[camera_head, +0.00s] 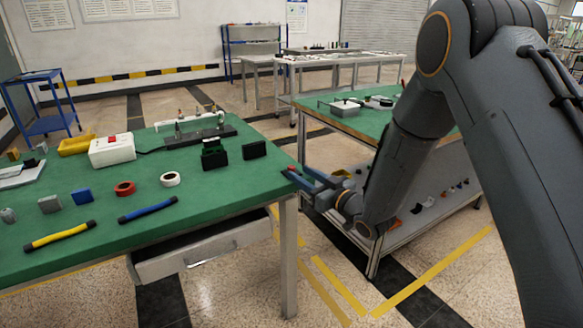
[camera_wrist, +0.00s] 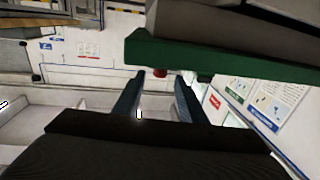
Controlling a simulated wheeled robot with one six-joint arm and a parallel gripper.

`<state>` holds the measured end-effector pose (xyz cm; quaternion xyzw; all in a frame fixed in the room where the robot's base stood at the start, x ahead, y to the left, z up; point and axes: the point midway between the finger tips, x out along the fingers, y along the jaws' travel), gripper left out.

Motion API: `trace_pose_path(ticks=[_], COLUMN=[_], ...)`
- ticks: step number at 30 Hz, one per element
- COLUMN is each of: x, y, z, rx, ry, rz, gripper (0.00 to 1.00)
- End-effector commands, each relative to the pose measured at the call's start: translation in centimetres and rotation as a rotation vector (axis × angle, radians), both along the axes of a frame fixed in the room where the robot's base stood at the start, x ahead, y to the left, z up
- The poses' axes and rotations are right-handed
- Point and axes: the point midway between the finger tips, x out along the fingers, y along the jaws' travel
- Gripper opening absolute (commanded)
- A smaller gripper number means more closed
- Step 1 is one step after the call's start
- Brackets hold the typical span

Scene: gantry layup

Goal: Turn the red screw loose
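A small red part (camera_wrist: 159,73), which I take to be the red screw, shows in the wrist view by the edge of a green tabletop (camera_wrist: 200,57). My gripper (camera_wrist: 160,80) is open, with its two dark blue fingers apart. The red part appears between the fingertips in the picture; I cannot tell whether it lies between them in depth or touches them. In the head view my gripper (camera_head: 303,175) is at the right front corner of the green-topped table (camera_head: 200,205). A bit of red (camera_head: 292,168) shows there, mostly hidden by the fingers.
A second green-topped bench (camera_head: 415,120) stands behind my arm.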

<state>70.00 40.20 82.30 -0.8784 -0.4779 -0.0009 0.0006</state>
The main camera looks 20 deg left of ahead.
Motion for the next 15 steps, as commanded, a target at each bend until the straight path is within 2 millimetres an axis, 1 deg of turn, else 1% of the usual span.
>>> trace_pose_path(ticks=[1,7,12,15], x=[0.4,2.0,2.8,3.0], y=[0.9,3.3,4.4,4.6], z=[0.0,0.0,0.0,0.0], rx=[-0.001,-0.001,-0.001,-0.002], ry=[0.001,-0.001,0.001,0.001], rz=[0.003,0.001,0.0,0.0], gripper=[0.37,0.37,0.37,0.37])
